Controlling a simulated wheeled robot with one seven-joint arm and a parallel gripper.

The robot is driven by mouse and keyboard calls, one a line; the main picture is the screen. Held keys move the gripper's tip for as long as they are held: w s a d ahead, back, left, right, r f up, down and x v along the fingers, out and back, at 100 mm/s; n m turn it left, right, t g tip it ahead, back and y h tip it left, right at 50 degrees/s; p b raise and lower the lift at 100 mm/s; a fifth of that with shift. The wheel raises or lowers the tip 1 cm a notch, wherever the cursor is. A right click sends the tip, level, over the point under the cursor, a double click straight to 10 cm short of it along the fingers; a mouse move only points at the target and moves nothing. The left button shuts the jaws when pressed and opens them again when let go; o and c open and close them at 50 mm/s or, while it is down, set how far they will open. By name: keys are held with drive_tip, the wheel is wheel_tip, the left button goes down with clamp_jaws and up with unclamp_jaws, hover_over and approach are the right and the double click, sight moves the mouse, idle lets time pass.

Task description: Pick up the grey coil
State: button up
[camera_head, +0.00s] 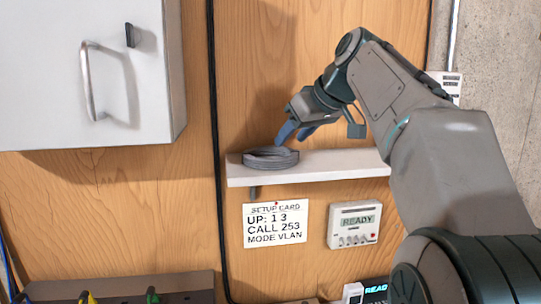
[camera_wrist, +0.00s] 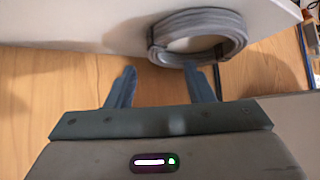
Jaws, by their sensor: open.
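The grey coil (camera_head: 270,158) lies flat on a white wall shelf (camera_head: 340,167), near the shelf's left end. In the wrist view the coil (camera_wrist: 237,35) is a ring of grey cable with dark ties, up and to the right of the fingers. My gripper (camera_head: 296,131) is open, with its blue fingers just above and slightly right of the coil in the head view. In the wrist view my gripper (camera_wrist: 162,88) has its two fingers apart with nothing between them. The right fingertip appears close to the coil's edge; I cannot tell whether they touch.
A white cabinet (camera_head: 85,70) with a handle hangs at the upper left. A black cable (camera_head: 213,120) runs down the wall left of the shelf. The shelf right of the coil is bare.

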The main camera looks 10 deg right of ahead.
sight(287, 148)
drive_tip(key=p+x, duration=0.1)
drive_tip(key=x, duration=0.3)
drive_tip(key=shift+d, duration=0.1)
clamp_jaws()
drive_tip(key=shift+r, duration=0.1)
drive_tip(key=shift+w+r, duration=0.1)
drive_tip(key=shift+r, duration=0.75)
wheel_tip(287, 148, up, 2)
drive_tip(key=shift+r, duration=0.15)
drive_tip(key=s+d+r+b, duration=0.1)
drive_tip(key=s+d+r, duration=0.5)
drive_tip(key=s, duration=0.3)
drive_tip(key=shift+d+r, duration=0.4)
drive_tip(key=shift+d, duration=0.4)
